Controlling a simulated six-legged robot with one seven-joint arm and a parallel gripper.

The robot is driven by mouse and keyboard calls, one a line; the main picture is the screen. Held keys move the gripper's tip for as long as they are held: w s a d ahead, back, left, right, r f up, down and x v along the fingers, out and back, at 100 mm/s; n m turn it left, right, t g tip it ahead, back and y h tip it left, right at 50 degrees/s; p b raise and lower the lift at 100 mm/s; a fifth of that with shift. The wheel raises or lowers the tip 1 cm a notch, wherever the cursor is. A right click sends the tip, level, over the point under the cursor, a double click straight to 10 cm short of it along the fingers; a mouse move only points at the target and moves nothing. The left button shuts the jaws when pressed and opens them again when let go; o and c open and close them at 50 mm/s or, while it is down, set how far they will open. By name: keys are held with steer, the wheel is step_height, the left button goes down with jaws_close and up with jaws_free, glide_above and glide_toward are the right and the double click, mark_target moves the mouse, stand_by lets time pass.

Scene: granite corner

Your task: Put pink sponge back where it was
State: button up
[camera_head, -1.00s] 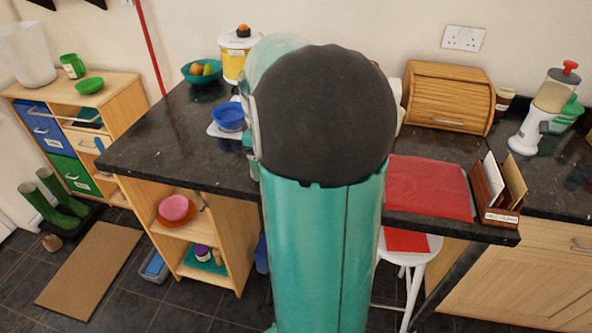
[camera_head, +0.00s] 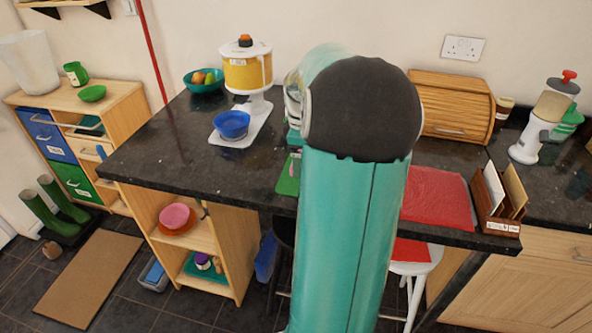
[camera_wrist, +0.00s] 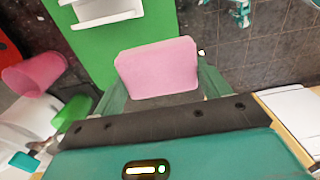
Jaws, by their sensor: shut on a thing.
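The pink sponge (camera_wrist: 157,68) is a pale block held between the two fingers of my gripper (camera_wrist: 160,80) in the wrist view. My gripper is shut on it. Below it, in the wrist view, is a green mat (camera_wrist: 92,50) with a white rack-like object (camera_wrist: 104,10) on it; I cannot tell how high the sponge is above it. In the head view my arm hides the gripper and sponge; part of a green mat (camera_head: 289,178) shows on the dark counter just left of the arm.
A yellow-and-white dispenser (camera_head: 247,72), a blue bowl (camera_head: 232,124) and a teal fruit bowl (camera_head: 205,80) stand on the counter left of my arm. A red mat (camera_head: 437,198) and letter holder (camera_head: 500,196) are right. A pink tumbler (camera_wrist: 36,74) shows in the wrist view.

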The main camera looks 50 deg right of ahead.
mark_target(296, 180)
steer(key=w+f, duration=0.1)
steer(key=w+d+f, duration=0.1)
steer(key=f, duration=0.2)
steer(key=shift+w+d, duration=0.3)
steer(key=shift+w, duration=0.1)
steer(key=shift+w+d+f, duration=0.1)
steer(key=shift+w+f, duration=0.1)
steer(key=shift+f, duration=1.45)
steer(key=shift+f, duration=0.1)
steer(key=o, duration=0.9)
step_height(296, 180, up, 11)
steer(key=shift+r, duration=0.6)
